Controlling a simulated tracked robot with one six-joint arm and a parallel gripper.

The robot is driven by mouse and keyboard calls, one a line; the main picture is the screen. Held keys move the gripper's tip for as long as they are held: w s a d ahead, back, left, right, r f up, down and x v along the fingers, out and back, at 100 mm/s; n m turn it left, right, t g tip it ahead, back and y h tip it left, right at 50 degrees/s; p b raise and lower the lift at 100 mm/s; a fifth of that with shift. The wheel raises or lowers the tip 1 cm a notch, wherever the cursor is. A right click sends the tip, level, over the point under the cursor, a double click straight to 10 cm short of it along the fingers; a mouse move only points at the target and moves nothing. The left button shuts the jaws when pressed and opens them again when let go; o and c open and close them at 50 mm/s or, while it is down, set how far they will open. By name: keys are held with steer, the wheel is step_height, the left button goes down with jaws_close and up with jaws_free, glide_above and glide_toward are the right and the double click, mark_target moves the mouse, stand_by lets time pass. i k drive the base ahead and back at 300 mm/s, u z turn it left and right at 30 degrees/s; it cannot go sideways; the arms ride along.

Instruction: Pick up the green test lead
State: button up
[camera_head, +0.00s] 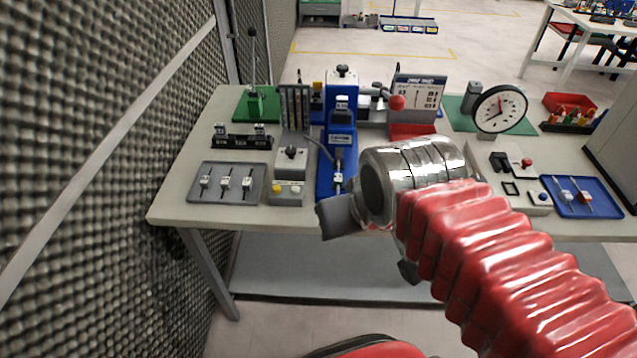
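I cannot make out a green test lead for certain in the head view. The grey tray (213,192) at the left front of the table holds 3 small grey-and-white pieces with thin pins, too small to show any green. The blue tray (607,207) at the right holds two similar pieces, one with a red part. My gripper (374,243) is at the table's front edge, right of the grey tray. Its two grey fingers are spread apart, with nothing seen between them. My wrist hides part of the table's middle.
The table (178,205) carries a blue upright fixture (341,125), a grey button box (290,165), a lever on a green base (255,105), a dial gauge (500,108) and a red bin (570,103). A foam wall (90,150) stands close on the left.

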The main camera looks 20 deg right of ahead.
mark_target(337, 178)
steer(key=u, duration=2.45)
steer(key=k, duration=0.9)
steer(key=u, duration=0.65)
